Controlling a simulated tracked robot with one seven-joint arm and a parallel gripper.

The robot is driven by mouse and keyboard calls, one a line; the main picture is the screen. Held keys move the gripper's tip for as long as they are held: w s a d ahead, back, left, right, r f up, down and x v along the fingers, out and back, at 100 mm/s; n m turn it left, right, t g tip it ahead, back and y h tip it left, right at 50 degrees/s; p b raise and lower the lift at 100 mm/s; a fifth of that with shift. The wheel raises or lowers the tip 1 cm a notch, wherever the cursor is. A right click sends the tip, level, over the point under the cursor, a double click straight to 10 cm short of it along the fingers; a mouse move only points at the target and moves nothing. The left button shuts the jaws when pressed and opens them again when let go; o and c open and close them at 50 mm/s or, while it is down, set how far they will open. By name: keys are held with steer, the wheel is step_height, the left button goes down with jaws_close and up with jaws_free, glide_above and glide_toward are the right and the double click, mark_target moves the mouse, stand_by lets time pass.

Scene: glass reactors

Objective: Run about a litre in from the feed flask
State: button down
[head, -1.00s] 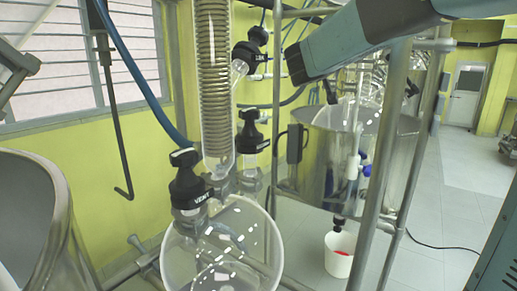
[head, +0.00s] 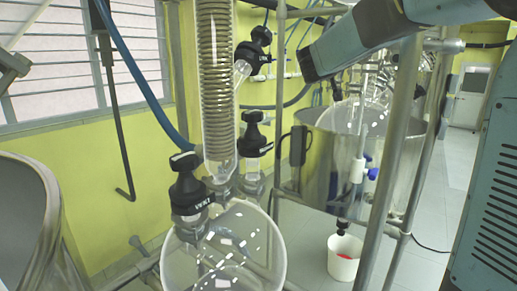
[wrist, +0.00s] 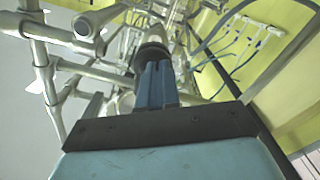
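A round clear glass flask (head: 225,250) stands at the front of the head view. A black-capped valve marked VENT (head: 188,190) sits on its top left. A second black-capped valve (head: 253,140) stands behind it, and a third (head: 252,55) is higher up; I cannot read their labels surely. I cannot tell which vessel is the feed flask. In the wrist view my gripper (wrist: 157,85) shows dark blue fingers close together. A dark rounded part (wrist: 153,50) appears at or beyond their tips; contact is unclear.
A coiled glass condenser (head: 217,85) rises above the flask. A steel vessel (head: 25,215) is at the left. A steel bath (head: 330,165) stands behind metal frame posts, with a white bucket (head: 343,258) below.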

steer(key=shift+w+d+r, duration=0.1)
steer(key=shift+d+r, duration=0.2)
steer(key=shift+d, duration=0.1)
steer(key=shift+d+r, duration=0.1)
steer(key=shift+d, duration=0.05)
steer(key=shift+s+d+r, duration=0.1)
steer(key=shift+s+d, duration=0.15)
steer(key=shift+d, duration=0.2)
stand_by(0.5)
steer(key=shift+s+d+r, duration=0.15)
steer(key=shift+d+r, duration=0.05)
steer(key=shift+s+d+r, duration=0.25)
steer(key=shift+s+d, duration=0.05)
steer(key=shift+s+d+r, duration=0.1)
steer(key=shift+d+r, duration=0.05)
steer(key=shift+r, duration=0.1)
steer(key=shift+d+f, duration=0.1)
steer(key=shift+f, duration=0.05)
stand_by(0.6)
steer(key=shift+f+v, duration=0.2)
steer(key=shift+v, duration=1.25)
steer(key=shift+f+v, duration=0.25)
steer(key=shift+v, duration=1.2)
